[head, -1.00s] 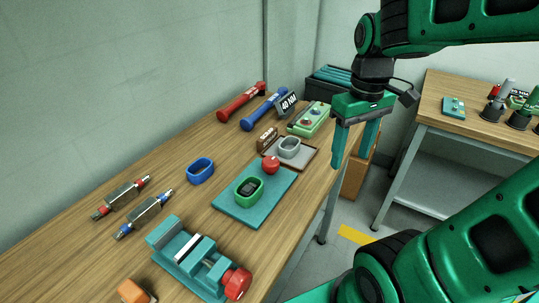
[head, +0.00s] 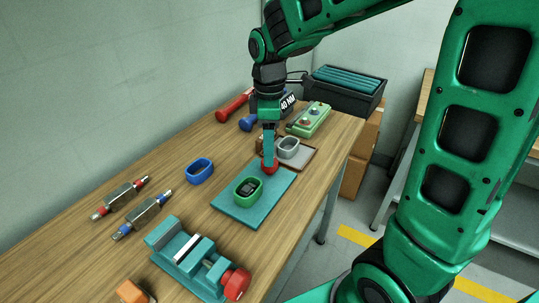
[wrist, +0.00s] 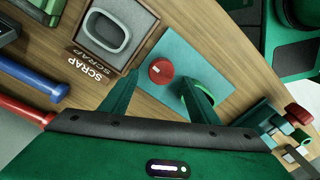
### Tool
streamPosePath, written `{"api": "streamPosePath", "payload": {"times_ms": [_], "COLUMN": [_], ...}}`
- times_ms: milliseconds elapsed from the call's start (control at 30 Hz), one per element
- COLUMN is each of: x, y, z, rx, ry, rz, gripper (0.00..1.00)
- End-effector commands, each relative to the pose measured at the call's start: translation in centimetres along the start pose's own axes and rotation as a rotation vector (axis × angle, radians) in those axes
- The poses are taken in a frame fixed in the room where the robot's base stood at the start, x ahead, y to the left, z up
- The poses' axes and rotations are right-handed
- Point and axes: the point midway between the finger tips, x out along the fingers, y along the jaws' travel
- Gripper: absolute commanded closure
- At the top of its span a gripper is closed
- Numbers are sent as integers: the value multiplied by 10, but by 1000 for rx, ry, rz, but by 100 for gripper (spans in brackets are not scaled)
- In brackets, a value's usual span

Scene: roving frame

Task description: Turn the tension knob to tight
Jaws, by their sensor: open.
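A round red knob (head: 270,170) stands at the far end of the teal board (head: 246,218). In the wrist view the knob (wrist: 161,72) shows a small pale mark on its top; no tight or loose label is readable. My gripper (head: 268,158) is above the knob, pointing down, and hides part of it in the head view. In the wrist view my gripper (wrist: 160,76) is open, with one finger on either side of the knob and gaps between. I cannot tell how far the fingertips are above the board.
A green oval holder (head: 248,189) with a dark insert sits on the board close to the knob. The SCRAP tray (wrist: 113,29) holds a grey ring. A teal vise (head: 190,258), a blue ring (head: 200,171) and a green control box (head: 308,120) stand around.

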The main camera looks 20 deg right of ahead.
Motion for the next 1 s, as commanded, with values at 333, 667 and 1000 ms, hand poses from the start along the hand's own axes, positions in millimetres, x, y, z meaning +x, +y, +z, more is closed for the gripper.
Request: {"api": "streamPosePath", "payload": {"times_ms": [333,667,1000], "x": [34,35,35], "y": [0,0,3], "z": [0,0,4], "rx": [1,1,8], "ry": [0,0,0], "rz": [-1,1,4], "gripper": [45,52,86]}}
